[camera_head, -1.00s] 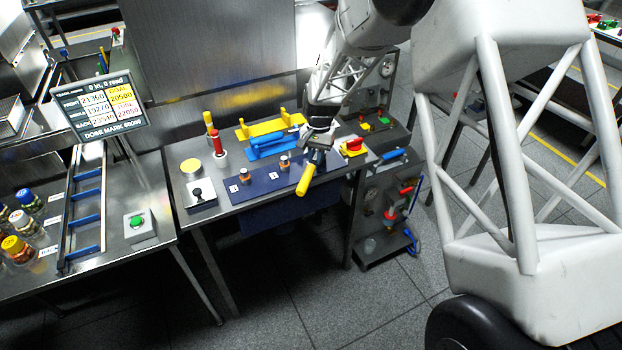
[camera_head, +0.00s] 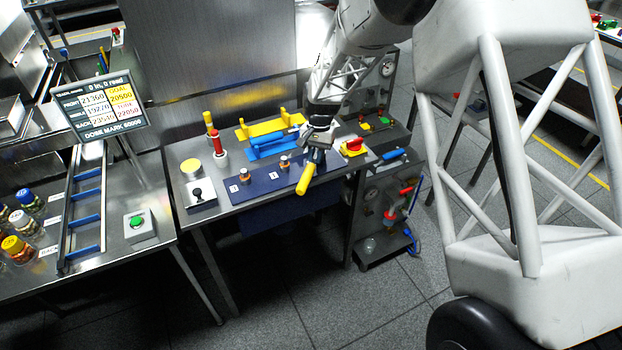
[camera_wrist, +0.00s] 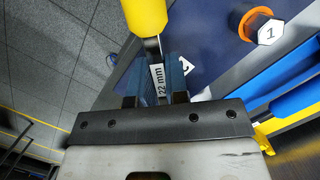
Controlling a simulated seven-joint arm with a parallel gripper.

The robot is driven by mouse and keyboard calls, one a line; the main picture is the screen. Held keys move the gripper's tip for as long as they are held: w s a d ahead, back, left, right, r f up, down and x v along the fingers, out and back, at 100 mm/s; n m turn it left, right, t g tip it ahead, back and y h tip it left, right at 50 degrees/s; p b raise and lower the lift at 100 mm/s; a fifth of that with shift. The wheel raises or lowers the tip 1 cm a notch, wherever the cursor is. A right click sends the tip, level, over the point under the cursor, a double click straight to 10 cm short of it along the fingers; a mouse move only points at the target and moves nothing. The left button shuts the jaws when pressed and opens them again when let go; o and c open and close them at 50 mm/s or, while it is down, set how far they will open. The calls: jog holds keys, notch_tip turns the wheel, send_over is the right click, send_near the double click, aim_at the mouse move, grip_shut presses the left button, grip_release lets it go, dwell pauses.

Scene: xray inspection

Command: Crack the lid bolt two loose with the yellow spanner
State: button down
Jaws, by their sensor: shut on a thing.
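The yellow spanner's handle (camera_head: 306,180) points down and left from my gripper (camera_head: 315,158), over the front edge of the dark blue mat (camera_head: 262,185). In the wrist view the handle (camera_wrist: 145,15) and a "22 mm" tag (camera_wrist: 159,84) show between the jaws of my gripper (camera_wrist: 152,85), which is shut on the spanner. The spanner's working end is hidden. Two bolts on the mat, one at left (camera_head: 245,176) and one nearer the gripper (camera_head: 284,162), stand clear of it. A bolt with an orange collar (camera_wrist: 257,25), labelled 1, shows in the wrist view. Another label is partly covered; bolt two cannot be made out.
A yellow rack (camera_head: 262,128) with a blue tool (camera_head: 272,145) lies behind the mat. A red-handled tool (camera_head: 217,142) and a black-knobbed box (camera_head: 198,194) stand left. A red and yellow switch (camera_head: 353,147) sits right of my gripper.

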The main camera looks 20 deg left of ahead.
aim_at(315, 157)
jog(key=shift+r, duration=0.15)
jog(key=shift+s+v, duration=0.2)
jog(key=shift+v, duration=0.7)
jog(key=shift+s+v, duration=0.2)
jog(key=shift+v, duration=0.7)
jog(key=shift+r, duration=0.1)
